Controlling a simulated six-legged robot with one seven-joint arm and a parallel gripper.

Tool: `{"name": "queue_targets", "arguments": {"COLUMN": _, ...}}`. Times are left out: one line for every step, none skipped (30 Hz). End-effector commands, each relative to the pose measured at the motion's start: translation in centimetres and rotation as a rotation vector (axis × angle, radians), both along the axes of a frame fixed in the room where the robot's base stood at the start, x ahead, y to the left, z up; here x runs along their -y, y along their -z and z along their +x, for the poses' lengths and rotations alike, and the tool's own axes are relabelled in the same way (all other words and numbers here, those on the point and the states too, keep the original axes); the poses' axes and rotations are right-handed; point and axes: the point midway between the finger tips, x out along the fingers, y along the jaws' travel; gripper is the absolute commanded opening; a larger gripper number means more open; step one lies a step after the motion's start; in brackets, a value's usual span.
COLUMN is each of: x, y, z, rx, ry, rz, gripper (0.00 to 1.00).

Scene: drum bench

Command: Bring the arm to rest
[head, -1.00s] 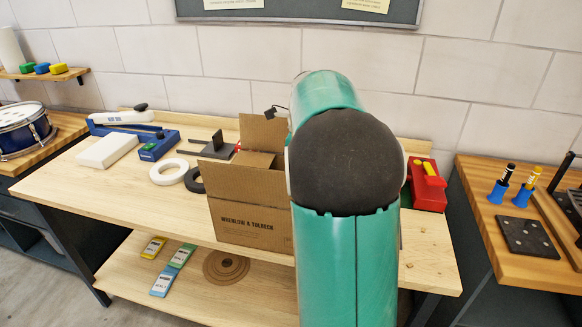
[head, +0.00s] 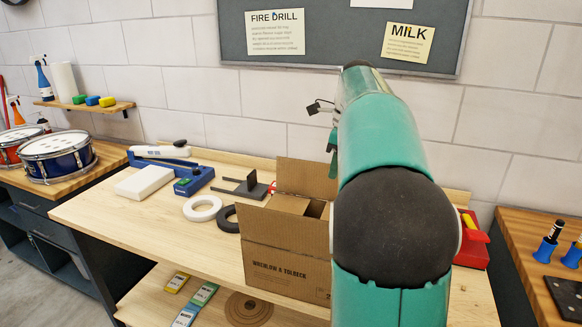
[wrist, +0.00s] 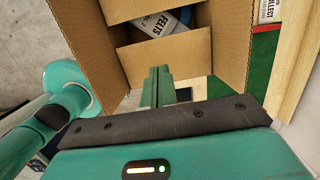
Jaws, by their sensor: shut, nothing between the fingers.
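My gripper shows in the wrist view (wrist: 157,78) with its green fingers together and nothing between them. It points toward an open cardboard box (wrist: 205,55), and the fingertips overlap the box's near edge in the picture; I cannot tell how far apart they are. Inside the box lies a container labelled "FELTS" (wrist: 152,32). In the head view the box (head: 285,253) stands on the wooden bench (head: 120,215) with flaps up. My raised green arm covers its right side and most of my gripper.
Left of the box are two rings, white (head: 203,208) and dark (head: 228,218), a white block (head: 143,181) and a blue device (head: 180,165). A red item (head: 472,245) sits right of my arm. Drums (head: 57,157) stand far left. A board (head: 330,40) hangs on the wall.

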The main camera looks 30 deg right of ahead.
Motion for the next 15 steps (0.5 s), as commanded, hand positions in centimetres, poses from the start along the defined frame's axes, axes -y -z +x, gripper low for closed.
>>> {"name": "queue_targets", "arguments": {"x": 0.0, "y": 0.0, "z": 0.0, "rx": 0.000, "ry": 0.000, "rz": 0.000, "gripper": 0.00}}
{"name": "queue_targets", "arguments": {"x": 0.0, "y": 0.0, "z": 0.0, "rx": 0.000, "ry": 0.000, "rz": 0.000, "gripper": 0.00}}
{"name": "queue_targets", "arguments": {"x": 0.0, "y": 0.0, "z": 0.0, "rx": 0.000, "ry": 0.000, "rz": 0.000, "gripper": 0.00}}
{"name": "queue_targets", "arguments": {"x": 0.0, "y": 0.0, "z": 0.0, "rx": 0.000, "ry": 0.000, "rz": 0.000, "gripper": 0.00}}
{"name": "queue_targets", "arguments": {"x": 0.0, "y": 0.0, "z": 0.1, "rx": 0.000, "ry": -0.001, "rz": 0.000, "gripper": 0.00}}
{"name": "queue_targets", "arguments": {"x": -0.2, "y": -0.1, "z": 0.0, "rx": 0.002, "ry": -0.008, "rz": -0.001, "gripper": 0.00}}
{"name": "queue_targets", "arguments": {"x": -0.4, "y": -0.1, "z": 0.0, "rx": 0.006, "ry": -0.019, "rz": -0.004, "gripper": 0.00}}
{"name": "queue_targets", "arguments": {"x": -0.7, "y": -0.1, "z": -0.1, "rx": 0.010, "ry": -0.038, "rz": -0.006, "gripper": 0.00}}
{"name": "queue_targets", "arguments": {"x": -1.3, "y": -0.2, "z": -0.2, "rx": 0.020, "ry": -0.072, "rz": -0.012, "gripper": 0.00}}
{"name": "queue_targets", "arguments": {"x": -1.9, "y": -0.3, "z": -0.3, "rx": 0.030, "ry": -0.109, "rz": -0.019, "gripper": 0.00}}
{"name": "queue_targets", "arguments": {"x": -2.7, "y": -0.3, "z": -0.5, "rx": 0.041, "ry": -0.154, "rz": -0.027, "gripper": 0.00}}
{"name": "queue_targets", "arguments": {"x": -3.9, "y": -0.3, "z": -0.9, "rx": 0.058, "ry": -0.228, "rz": -0.043, "gripper": 0.00}}
{"name": "queue_targets", "arguments": {"x": -4.8, "y": -0.3, "z": -1.2, "rx": 0.075, "ry": -0.290, "rz": -0.056, "gripper": 0.00}}
{"name": "queue_targets", "arguments": {"x": -5.9, "y": -0.3, "z": -1.6, "rx": 0.092, "ry": -0.360, "rz": -0.071, "gripper": 0.00}}
{"name": "queue_targets", "arguments": {"x": -7.4, "y": -0.2, "z": -2.2, "rx": 0.113, "ry": -0.458, "rz": -0.094, "gripper": 0.00}}
